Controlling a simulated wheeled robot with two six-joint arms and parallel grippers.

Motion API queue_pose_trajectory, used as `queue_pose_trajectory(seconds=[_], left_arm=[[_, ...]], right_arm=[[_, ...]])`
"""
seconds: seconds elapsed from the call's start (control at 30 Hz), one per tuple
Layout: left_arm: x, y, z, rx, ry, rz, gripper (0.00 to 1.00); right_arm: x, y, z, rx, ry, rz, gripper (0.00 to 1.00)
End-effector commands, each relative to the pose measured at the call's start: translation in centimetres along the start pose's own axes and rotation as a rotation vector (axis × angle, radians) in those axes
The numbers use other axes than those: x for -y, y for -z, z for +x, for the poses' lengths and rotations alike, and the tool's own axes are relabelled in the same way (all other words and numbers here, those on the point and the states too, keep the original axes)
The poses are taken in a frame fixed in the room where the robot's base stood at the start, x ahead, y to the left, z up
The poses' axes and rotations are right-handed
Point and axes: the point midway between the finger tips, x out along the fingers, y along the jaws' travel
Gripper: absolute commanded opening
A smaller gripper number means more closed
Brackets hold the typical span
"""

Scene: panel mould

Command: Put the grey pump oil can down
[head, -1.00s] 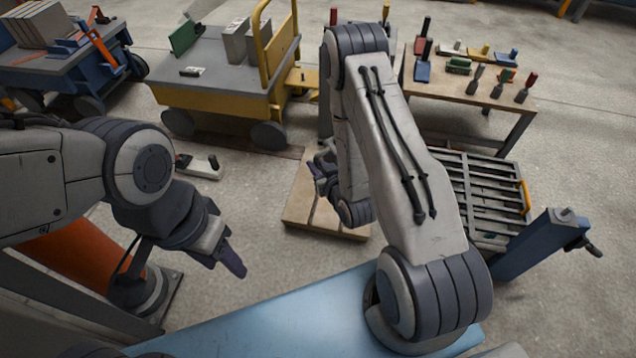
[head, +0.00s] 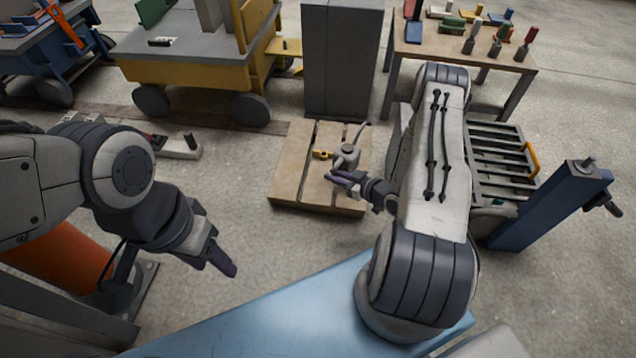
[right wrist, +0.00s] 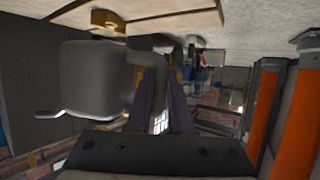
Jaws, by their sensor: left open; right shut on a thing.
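The grey pump oil can (head: 347,155), with a thin spout pointing up, is over the wooden pallet (head: 292,178) in the head view. My right gripper (head: 345,178) is shut on it from the near side. In the right wrist view the can (right wrist: 92,78) fills the left half, with its narrower part between the fingers of my right gripper (right wrist: 163,108). I cannot tell whether its base touches the boards. My left gripper (head: 222,262) is open and empty, well left of the pallet above the floor.
A small yellow object (head: 322,154) lies on the pallet just left of the can. A tall grey cabinet (head: 341,60) stands behind the pallet. A slatted crate (head: 495,160) and a blue post (head: 550,205) are right. The pallet's left and front boards are clear.

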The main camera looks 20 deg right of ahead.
Motion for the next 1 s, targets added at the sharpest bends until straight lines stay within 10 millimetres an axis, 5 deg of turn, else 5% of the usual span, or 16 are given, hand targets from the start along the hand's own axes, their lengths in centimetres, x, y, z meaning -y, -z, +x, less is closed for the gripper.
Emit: queue_pose_trajectory(seconds=[0.1, 0.3, 0.5, 0.8, 1.0], left_arm=[[0.2, -0.1, 2.4, 0.000, 0.000, 0.000, 0.50], [0.3, -0.2, 4.1, 0.000, 0.000, 0.000, 0.50], [0.3, -0.2, 4.6, 0.000, 0.000, 0.000, 0.50], [0.6, -0.4, 7.7, 0.000, 0.000, 0.000, 0.50], [0.5, -0.4, 7.5, 0.000, 0.000, 0.000, 0.50]], right_arm=[[0.7, -0.9, 3.5, -0.006, 0.005, -0.008, 0.00], [1.4, -1.2, 6.7, -0.006, 0.001, -0.006, 0.00], [1.5, -1.4, 7.5, -0.005, -0.002, -0.002, 0.00], [1.3, -4.8, 8.9, -0.006, -0.003, -0.002, 0.00], [1.3, -4.7, 8.8, -0.006, -0.003, -0.002, 0.00]])
